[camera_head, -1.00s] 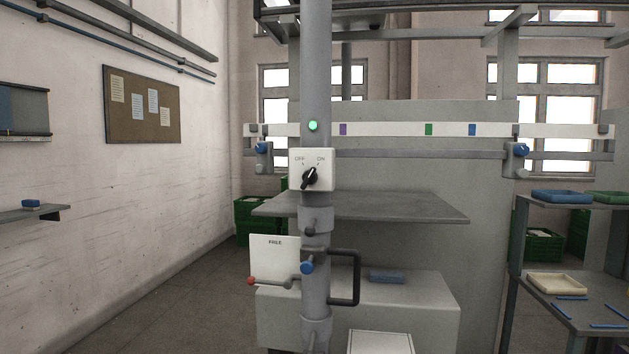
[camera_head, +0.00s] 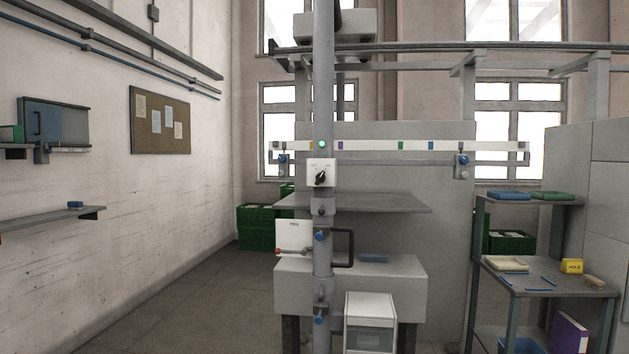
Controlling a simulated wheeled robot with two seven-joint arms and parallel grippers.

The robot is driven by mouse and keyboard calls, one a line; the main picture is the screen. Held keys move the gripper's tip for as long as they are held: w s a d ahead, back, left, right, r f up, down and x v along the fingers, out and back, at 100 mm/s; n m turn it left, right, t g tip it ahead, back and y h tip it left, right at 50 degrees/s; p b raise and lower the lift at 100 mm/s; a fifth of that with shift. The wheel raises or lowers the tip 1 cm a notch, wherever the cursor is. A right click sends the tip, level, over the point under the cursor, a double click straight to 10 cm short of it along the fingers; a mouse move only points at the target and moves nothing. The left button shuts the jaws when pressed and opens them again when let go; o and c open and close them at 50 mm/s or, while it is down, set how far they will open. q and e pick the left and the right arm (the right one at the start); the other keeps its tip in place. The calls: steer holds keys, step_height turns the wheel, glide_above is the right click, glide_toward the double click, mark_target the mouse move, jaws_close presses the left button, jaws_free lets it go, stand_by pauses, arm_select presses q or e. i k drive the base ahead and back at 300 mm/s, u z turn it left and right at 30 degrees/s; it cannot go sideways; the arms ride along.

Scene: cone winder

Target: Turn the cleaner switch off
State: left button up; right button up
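The cleaner switch is a black rotary knob (camera_head: 320,177) on a small white plate (camera_head: 329,166) fixed to a grey vertical post (camera_head: 323,100). The plate carries OFF at left and ON at right, too small to read clearly at this distance. The knob sits tilted, its upper end leaning right towards the ON side. A green lamp (camera_head: 322,144) glows on the post just above the plate. Neither of my grippers shows in the head view.
A grey shelf (camera_head: 390,203) and a black handle (camera_head: 350,248) stick out near the post. A white FREE sign (camera_head: 293,237) hangs at its left. A rack with trays (camera_head: 541,291) stands at right, a wall shelf (camera_head: 45,222) at left. Floor (camera_head: 170,300) at left is clear.

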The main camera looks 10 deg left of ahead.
mark_target(320, 177)
steer(key=z, duration=0.55)
steer(key=i, duration=1.35)
steer(key=u, duration=0.55)
